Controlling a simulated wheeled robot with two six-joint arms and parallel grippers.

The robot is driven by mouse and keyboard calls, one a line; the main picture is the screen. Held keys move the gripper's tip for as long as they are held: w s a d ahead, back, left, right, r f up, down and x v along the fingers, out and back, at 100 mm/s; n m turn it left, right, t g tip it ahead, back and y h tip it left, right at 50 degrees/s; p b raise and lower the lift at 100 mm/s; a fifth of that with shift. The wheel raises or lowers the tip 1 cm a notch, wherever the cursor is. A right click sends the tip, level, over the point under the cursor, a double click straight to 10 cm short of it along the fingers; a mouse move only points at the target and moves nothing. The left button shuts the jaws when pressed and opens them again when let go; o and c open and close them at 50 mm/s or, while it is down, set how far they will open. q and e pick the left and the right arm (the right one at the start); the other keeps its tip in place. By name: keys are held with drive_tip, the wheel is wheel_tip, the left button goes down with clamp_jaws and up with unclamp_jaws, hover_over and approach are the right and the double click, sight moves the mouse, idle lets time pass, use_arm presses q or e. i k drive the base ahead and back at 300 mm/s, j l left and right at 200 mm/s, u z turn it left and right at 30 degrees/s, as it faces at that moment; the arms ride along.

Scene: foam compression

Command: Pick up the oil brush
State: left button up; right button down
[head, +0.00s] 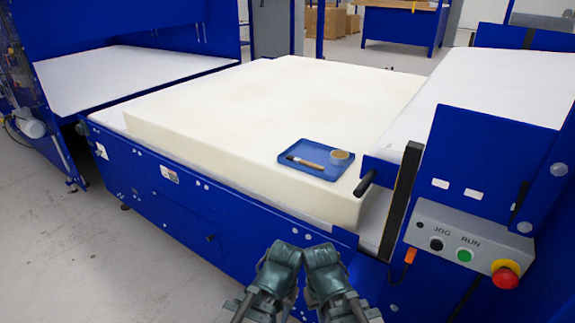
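The oil brush (308,162), with a wooden handle and a dark tip at its left end, lies in a blue tray (314,148). The tray rests on a large cream foam block (240,110), near its front right corner. My two arms show at the bottom centre, side by side, in front of the machine's blue side and well short of the tray. The left gripper (284,254) and the right gripper (320,256) are dark and close together. I cannot make out their fingers or whether they are open.
A small round cup (340,157) sits in the tray right of the brush. At the right stands a control box (460,246) with black, green and red buttons. A black vertical post (400,200) stands right of the foam. White tables flank the foam.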

sight(296, 160)
drive_tip(key=i+j+z, duration=0.35)
drive_tip(key=j, duration=0.3)
drive_tip(key=i+j+z, duration=0.2)
drive_tip(key=j, duration=0.2)
drive_tip(key=i+j+z, duration=0.2)
drive_tip(key=j, duration=0.15)
